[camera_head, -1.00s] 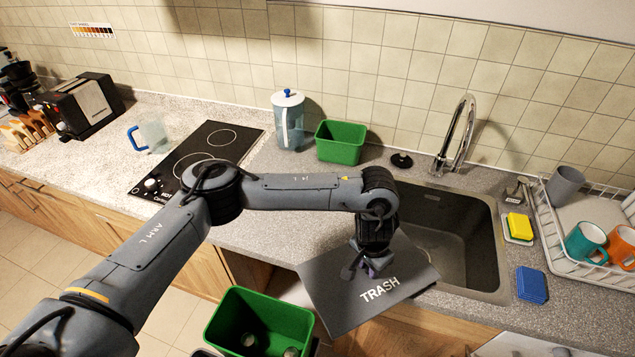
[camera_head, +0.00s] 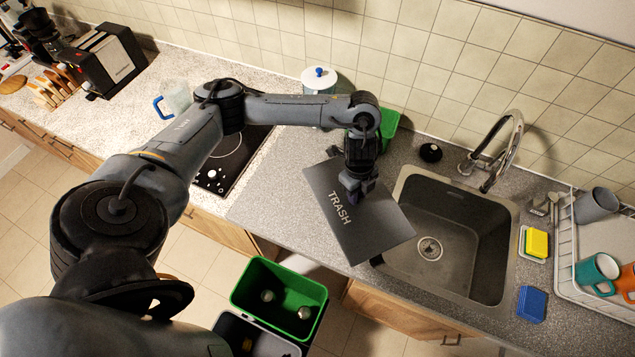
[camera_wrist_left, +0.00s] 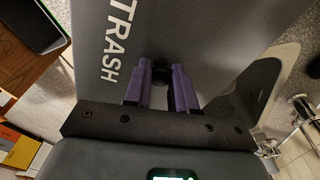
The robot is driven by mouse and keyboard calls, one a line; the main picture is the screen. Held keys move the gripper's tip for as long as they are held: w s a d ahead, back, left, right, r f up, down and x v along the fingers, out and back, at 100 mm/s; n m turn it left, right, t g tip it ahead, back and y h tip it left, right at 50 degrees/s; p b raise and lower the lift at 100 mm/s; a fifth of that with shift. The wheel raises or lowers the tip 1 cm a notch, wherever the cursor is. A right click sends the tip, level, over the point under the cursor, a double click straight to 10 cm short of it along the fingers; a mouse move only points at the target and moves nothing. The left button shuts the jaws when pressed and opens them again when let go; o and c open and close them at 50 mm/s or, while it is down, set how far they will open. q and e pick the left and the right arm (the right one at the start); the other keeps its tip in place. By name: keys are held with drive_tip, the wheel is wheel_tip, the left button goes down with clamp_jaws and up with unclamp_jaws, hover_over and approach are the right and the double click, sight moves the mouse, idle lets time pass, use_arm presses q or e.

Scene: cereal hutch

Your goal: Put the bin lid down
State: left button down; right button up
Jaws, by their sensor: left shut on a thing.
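The bin lid (camera_head: 335,225) is a flat dark grey panel with "TRASH" printed on it. My left gripper (camera_head: 357,190) is shut on it near its upper edge in the head view. In the left wrist view, the purple fingers of my gripper (camera_wrist_left: 161,90) close on a dark knob on the lid (camera_wrist_left: 190,30). The lid overlaps the counter and the left rim of the sink in the head view. I cannot tell whether it touches the counter. My right gripper does not show.
The open green bin (camera_head: 280,298), with a few round items inside, and a grey bin (camera_head: 250,335) stand below the counter front. The sink (camera_head: 455,235) and tap (camera_head: 500,150) are to the right. A green container (camera_head: 390,125) stands behind the gripper. Counter left of the lid (camera_head: 270,205) is clear.

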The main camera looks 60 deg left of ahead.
sight(315, 175)
use_arm(q)
drive_tip(key=shift+s+a+r+m+p, duration=0.4)
drive_tip(key=shift+s+a, duration=0.2)
drive_tip(key=shift+a, duration=0.25)
drive_tip(key=a+f, duration=0.1)
drive_tip(key=s+a+f+b, duration=0.1)
drive_tip(key=a, duration=0.1)
drive_tip(key=s+a+f, duration=0.1)
drive_tip(key=a, duration=0.1)
drive_tip(key=shift+s+b, duration=0.25)
drive_tip(key=shift+b, duration=0.05)
drive_tip(key=a+f, duration=0.1)
drive_tip(key=s+a+f, duration=0.1)
drive_tip(key=a, duration=0.1)
drive_tip(key=s+a+f+p, duration=0.1)
drive_tip(key=a, duration=0.1)
drive_tip(key=shift+s, duration=0.15)
drive_tip(key=shift+s+a+f, duration=0.2)
drive_tip(key=shift+a+f, duration=0.1)
drive_tip(key=shift+a, duration=0.05)
drive_tip(key=shift+f, duration=2.05)
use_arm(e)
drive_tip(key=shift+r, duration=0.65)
use_arm(q)
drive_tip(key=shift+f, duration=0.1)
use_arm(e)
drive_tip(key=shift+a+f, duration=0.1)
use_arm(q)
drive_tip(key=c, duration=0.9)
unclamp_jaws()
